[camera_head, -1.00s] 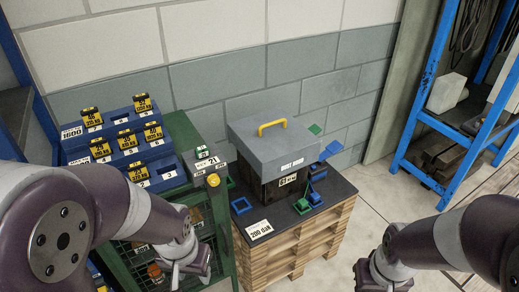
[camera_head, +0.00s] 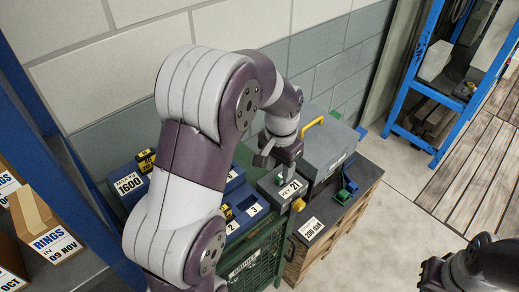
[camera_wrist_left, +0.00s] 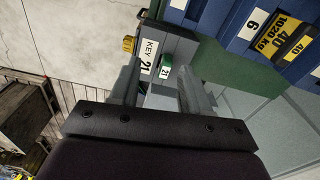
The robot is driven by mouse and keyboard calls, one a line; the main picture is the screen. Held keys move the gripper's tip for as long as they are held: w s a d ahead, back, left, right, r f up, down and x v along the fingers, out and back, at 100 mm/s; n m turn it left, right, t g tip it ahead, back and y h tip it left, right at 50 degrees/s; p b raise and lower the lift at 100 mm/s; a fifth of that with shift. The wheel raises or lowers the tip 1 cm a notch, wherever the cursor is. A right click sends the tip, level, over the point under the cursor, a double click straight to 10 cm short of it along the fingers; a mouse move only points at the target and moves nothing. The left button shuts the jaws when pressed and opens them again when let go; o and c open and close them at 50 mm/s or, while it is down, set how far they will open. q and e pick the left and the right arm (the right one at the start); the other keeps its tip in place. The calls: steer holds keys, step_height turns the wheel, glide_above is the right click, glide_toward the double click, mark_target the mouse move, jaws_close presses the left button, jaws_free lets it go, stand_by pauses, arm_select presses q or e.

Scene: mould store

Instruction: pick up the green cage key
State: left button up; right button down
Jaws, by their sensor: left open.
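The green cage key's tag (camera_wrist_left: 166,71), marked 21, shows in the left wrist view on the grey key box (camera_wrist_left: 180,45) labelled KEY 21. The box also shows in the head view (camera_head: 270,187), where my left arm and gripper hide the key. My left gripper (camera_head: 275,160) is above the box, pointing down. In the left wrist view its jaws (camera_wrist_left: 158,85) are open, with the green tag seen between and just beyond the fingertips. I cannot tell how far below them it is. My right gripper (camera_head: 430,272) is at the lower right, its jaws unclear.
A grey lidded case (camera_head: 328,150) with a yellow handle stands close on the right, on a pallet stack. Blue shelving (camera_head: 425,60) is farther right, with open floor before it.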

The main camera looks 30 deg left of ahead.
arm_select(q)
steer(key=w+r+m+p, duration=0.1)
steer(key=w+r+p, duration=0.1)
steer(key=w+r, duration=0.3)
steer(key=f, duration=0.7)
steer(key=shift+s+a+b, duration=0.1)
steer(key=shift+a+b, duration=0.2)
steer(key=shift+a, duration=0.05)
steer(key=f, duration=0.1)
steer(key=f+p, duration=0.2)
steer(key=f, duration=0.1)
steer(key=shift+s+d, duration=0.15)
steer(key=shift+s, duration=0.1)
steer(key=shift+d+f, duration=0.1)
steer(key=shift+f, duration=0.3)
steer(key=shift+w+f, duration=0.1)
steer(key=shift+f, duration=0.1)
steer(key=shift+a, duration=0.2)
steer(key=c, duration=0.8)
steer(key=shift+d, duration=0.1)
jaws_close()
arm_select(e)
step_height(320, 180, up, 6)
steer(key=d, duration=0.1)
steer(key=shift+d, duration=0.2)
